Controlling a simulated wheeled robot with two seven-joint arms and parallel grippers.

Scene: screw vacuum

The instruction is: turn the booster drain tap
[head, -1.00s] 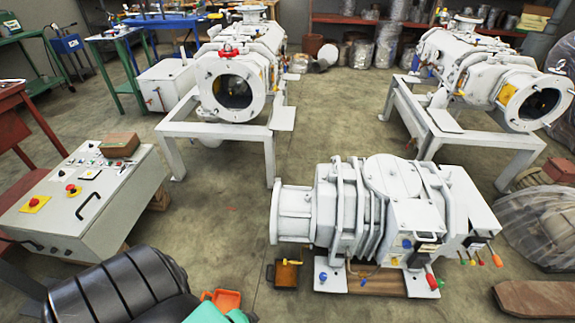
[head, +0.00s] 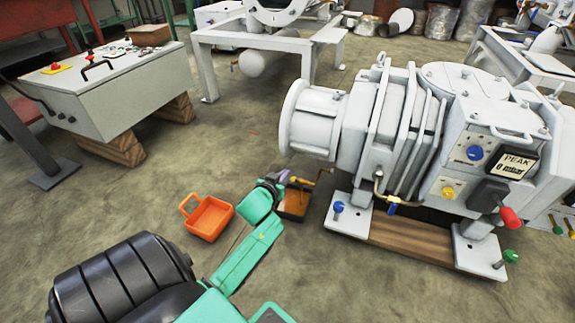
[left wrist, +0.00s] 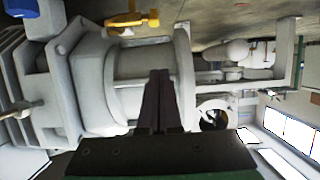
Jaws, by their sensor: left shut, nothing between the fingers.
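The white booster pump (head: 400,140) stands on the floor at the right in the head view. A yellow-handled tap (head: 302,181) sits low by its left flange, above a small dark brown tray (head: 294,205). The tap also shows at the top of the left wrist view (left wrist: 135,20). A brass pipe with a blue-handled tap (head: 392,207) hangs under the pump's middle. No label tells which is the drain tap. My left gripper (head: 283,178) is just left of the yellow tap. Its fingers (left wrist: 161,80) are shut and empty. Contact with the tap cannot be told. My right gripper is out of view.
An orange basket (head: 208,217) lies on the floor left of the left gripper. A grey control cabinet (head: 105,90) stands on wooden blocks at the upper left. A white frame (head: 255,40) stands behind the pump.

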